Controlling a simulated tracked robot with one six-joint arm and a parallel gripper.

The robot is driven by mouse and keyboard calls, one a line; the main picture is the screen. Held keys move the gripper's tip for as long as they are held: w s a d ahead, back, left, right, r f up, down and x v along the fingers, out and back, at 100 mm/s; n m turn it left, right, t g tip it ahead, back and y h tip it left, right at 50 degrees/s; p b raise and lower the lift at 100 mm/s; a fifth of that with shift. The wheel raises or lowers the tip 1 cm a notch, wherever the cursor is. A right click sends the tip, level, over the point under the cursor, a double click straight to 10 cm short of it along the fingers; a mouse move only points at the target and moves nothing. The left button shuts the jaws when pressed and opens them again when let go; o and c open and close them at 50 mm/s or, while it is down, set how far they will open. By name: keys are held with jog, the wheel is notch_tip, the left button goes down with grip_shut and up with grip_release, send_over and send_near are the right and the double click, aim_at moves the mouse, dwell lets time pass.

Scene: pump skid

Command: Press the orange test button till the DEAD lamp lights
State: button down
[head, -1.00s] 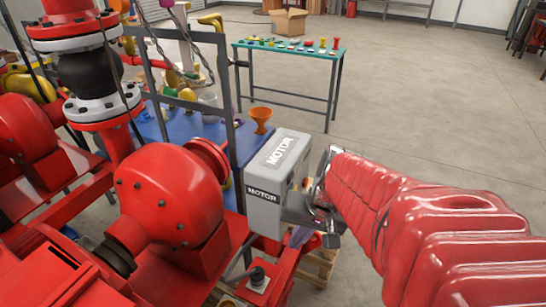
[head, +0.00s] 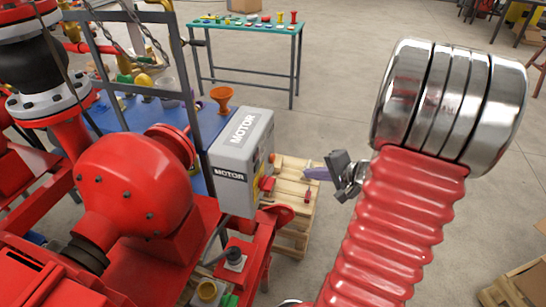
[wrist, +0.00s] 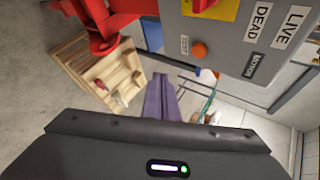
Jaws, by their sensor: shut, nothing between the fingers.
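The grey MOTOR box (head: 243,160) stands right of the red pump in the head view. Its panel side faces right, mostly turned away there. In the wrist view the box (wrist: 235,52) fills the upper right. Its orange button (wrist: 199,49) sits beside a small label. The DEAD label (wrist: 258,22) and the LIVE label (wrist: 293,25) read clearly; I cannot make out a lit lamp. My gripper (head: 316,173) has purple fingers, shut and empty, right of the box with a gap. In the wrist view the fingertips (wrist: 162,78) are below and left of the button, apart from it.
A red handle (wrist: 100,30) juts from the box's panel side. A wooden pallet (head: 290,222) lies on the floor below. The red pump (head: 135,185) stands left of the box. A teal table (head: 245,27) is farther back. Open floor lies to the right.

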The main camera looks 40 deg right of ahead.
jog(key=shift+w+d+r+t+h, duration=0.2)
jog(key=shift+d+r+h, duration=0.05)
jog(key=shift+d, duration=0.25)
jog(key=shift+w+d+r+t+h, duration=0.2)
jog(key=shift+d+h, duration=0.05)
jog(key=shift+d, duration=0.2)
jog(key=shift+w+a, duration=0.15)
jog(key=w+a, duration=0.5)
jog(key=w, duration=0.1)
jog(key=shift+w, duration=0.35)
jog(key=shift+w+a, duration=0.65)
dwell(2.7)
dwell(0.3)
jog(key=shift+s+d, duration=0.55)
jog(key=shift+s, duration=0.2)
jog(key=shift+d, duration=0.1)
jog(key=shift+s+d, duration=0.75)
jog(key=shift+s, duration=0.25)
jog(key=shift+s+d, duration=0.7)
jog(key=shift+s, duration=0.25)
